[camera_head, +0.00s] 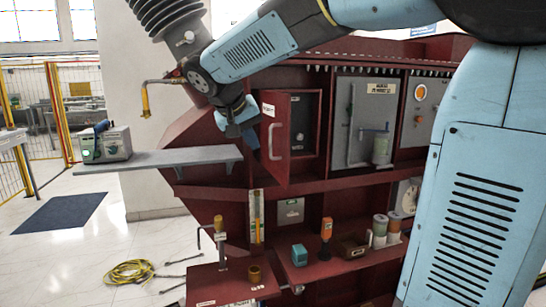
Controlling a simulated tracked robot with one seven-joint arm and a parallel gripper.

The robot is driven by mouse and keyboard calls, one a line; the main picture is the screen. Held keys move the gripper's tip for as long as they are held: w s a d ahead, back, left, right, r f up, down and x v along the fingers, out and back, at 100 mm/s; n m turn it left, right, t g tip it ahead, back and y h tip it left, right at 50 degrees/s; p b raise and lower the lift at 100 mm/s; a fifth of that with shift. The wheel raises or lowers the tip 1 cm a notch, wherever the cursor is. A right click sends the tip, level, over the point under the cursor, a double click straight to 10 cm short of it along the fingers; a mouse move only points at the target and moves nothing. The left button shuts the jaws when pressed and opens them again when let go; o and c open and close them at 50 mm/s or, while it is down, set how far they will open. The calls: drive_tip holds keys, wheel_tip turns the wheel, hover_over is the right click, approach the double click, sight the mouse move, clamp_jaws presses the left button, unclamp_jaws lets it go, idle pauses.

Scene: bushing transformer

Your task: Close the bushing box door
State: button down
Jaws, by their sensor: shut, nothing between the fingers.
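The red bushing box door (281,165) stands open at the middle of the view, swung outward from the red cabinet. It has a pale vertical handle (271,142) and a small white label near its top. A dark panel (306,125) shows in the open box to its right. My gripper (250,138) is shut and empty, just left of the door near the handle. I cannot tell whether it touches the door. My arm covers part of the cabinet above and at the right.
A grey shelf (160,160) juts out left, with a grey-green device (105,143) on its end. A grey panel (365,120) is right of the box. Below, red shelves hold a teal block (299,255), an orange tool (326,229) and cylinders. A yellow cable (130,272) lies on the floor.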

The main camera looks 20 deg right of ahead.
approach(284, 171)
wheel_tip(284, 171, down, 4)
drive_tip(key=w+a, duration=0.1)
drive_tip(key=a, duration=0.1)
drive_tip(key=shift+w+d, duration=0.2)
drive_tip(key=shift+d, duration=0.8)
drive_tip(key=shift+w+d, duration=0.2)
drive_tip(key=shift+d, duration=0.8)
drive_tip(key=shift+d, duration=0.1)
